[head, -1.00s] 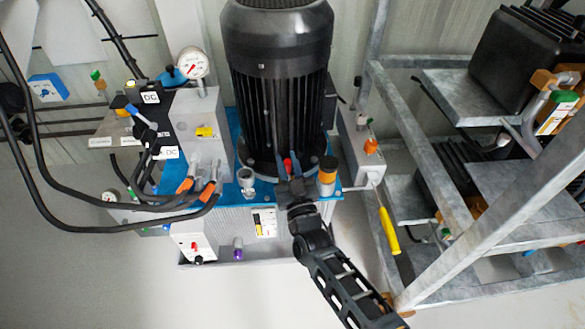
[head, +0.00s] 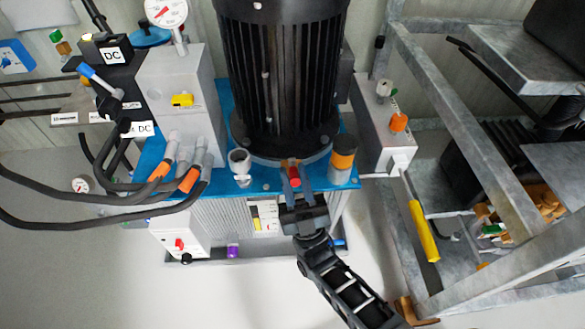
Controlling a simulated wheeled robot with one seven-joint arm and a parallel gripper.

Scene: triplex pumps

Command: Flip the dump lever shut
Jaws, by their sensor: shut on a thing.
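My gripper (head: 294,182), black with grey fingers, reaches up from the bottom of the head view to the blue pump unit. It is shut on a small red-tipped lever (head: 294,178) at the front foot of the big black motor. The fingers stand on both sides of the red part, and they hide most of its stem. I cannot tell its exact angle. No label names the dump lever. A blue-handled lever (head: 98,78) stands tilted by the DC labels at the upper left, clear of the gripper.
The black motor (head: 280,80) stands right behind the gripper. An orange-banded cylinder (head: 342,160) is close on the right, a white cup-like fitting (head: 240,165) on the left. Black hoses (head: 90,215) loop at left. A yellow-handled bar (head: 424,230) and metal frame (head: 460,120) are at right.

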